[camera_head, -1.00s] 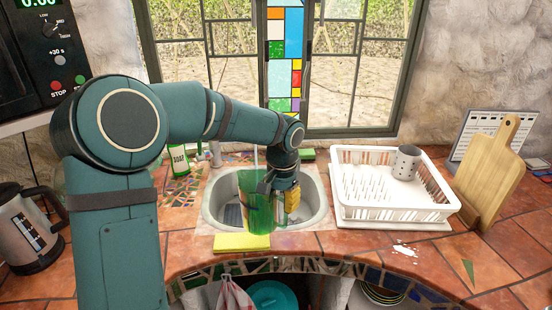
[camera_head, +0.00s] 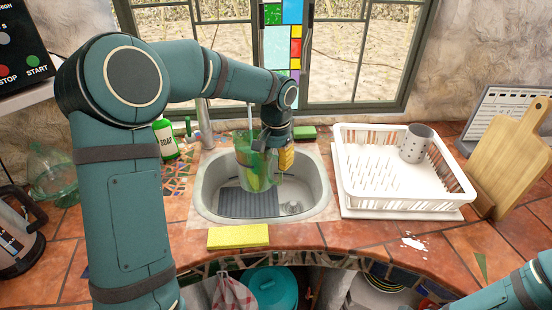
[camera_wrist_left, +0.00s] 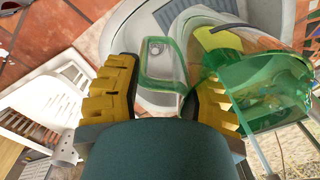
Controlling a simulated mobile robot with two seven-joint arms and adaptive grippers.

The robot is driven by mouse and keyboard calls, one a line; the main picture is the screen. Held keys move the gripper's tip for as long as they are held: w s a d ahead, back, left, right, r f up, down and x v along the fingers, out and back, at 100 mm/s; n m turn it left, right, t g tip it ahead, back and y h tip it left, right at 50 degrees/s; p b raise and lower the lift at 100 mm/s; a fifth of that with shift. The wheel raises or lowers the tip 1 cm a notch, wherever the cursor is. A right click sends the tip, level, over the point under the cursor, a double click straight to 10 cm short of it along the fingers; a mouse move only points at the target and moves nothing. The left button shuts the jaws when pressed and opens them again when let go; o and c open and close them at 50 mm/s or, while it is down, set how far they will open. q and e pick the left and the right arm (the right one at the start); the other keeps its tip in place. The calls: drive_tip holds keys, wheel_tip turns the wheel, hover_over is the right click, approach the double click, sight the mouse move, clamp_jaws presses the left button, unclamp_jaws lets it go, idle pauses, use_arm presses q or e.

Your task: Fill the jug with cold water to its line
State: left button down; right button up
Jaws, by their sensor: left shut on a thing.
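The jug (camera_head: 256,172) is see-through green and hangs over the back half of the sink (camera_head: 322,195), roughly upright. My left gripper (camera_head: 280,157) is shut on its handle, on the jug's right side. In the left wrist view the handle (camera_wrist_left: 152,78) sits between the yellow fingers, with the jug body (camera_wrist_left: 268,88) to the right. A thin water stream (camera_head: 250,117) comes down from above toward the jug's mouth. The tap (camera_head: 205,125) stands behind the sink, partly hidden by my arm. I cannot make out the water level or the line.
A white dish rack (camera_head: 400,203) holding a grey utensil cup (camera_head: 416,144) stands right of the sink. A yellow sponge (camera_head: 238,236) lies at the front edge. A soap bottle (camera_head: 165,139) stands at back left; a kettle (camera_head: 14,240) and green glass vessel (camera_head: 52,175) stand left.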

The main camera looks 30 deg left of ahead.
use_arm(q)
drive_tip(key=shift+w+a+f+p, duration=0.15)
drive_tip(key=shift+w+a+f, duration=0.2)
drive_tip(key=shift+w+a, duration=0.35)
drive_tip(key=shift+w+a+f+p, duration=0.1)
drive_tip(key=shift+w+a+f, duration=0.35)
drive_tip(key=shift+w, duration=0.45)
drive_tip(key=shift+w+a+f+p, duration=0.15)
drive_tip(key=shift+w+a+f, duration=0.15)
drive_tip(key=shift+w+a, duration=0.4)
drive_tip(key=shift+w+d, duration=0.1)
drive_tip(key=shift+w+a+r+p, duration=0.1)
drive_tip(key=shift+w+a+p, duration=0.1)
drive_tip(key=shift+w+p, duration=0.15)
drive_tip(key=w+a+p, duration=0.4)
drive_tip(key=w+p, duration=0.1)
drive_tip(key=w, duration=0.1)
drive_tip(key=shift+w+a, duration=0.2)
drive_tip(key=shift+a, duration=0.2)
idle(4.2)
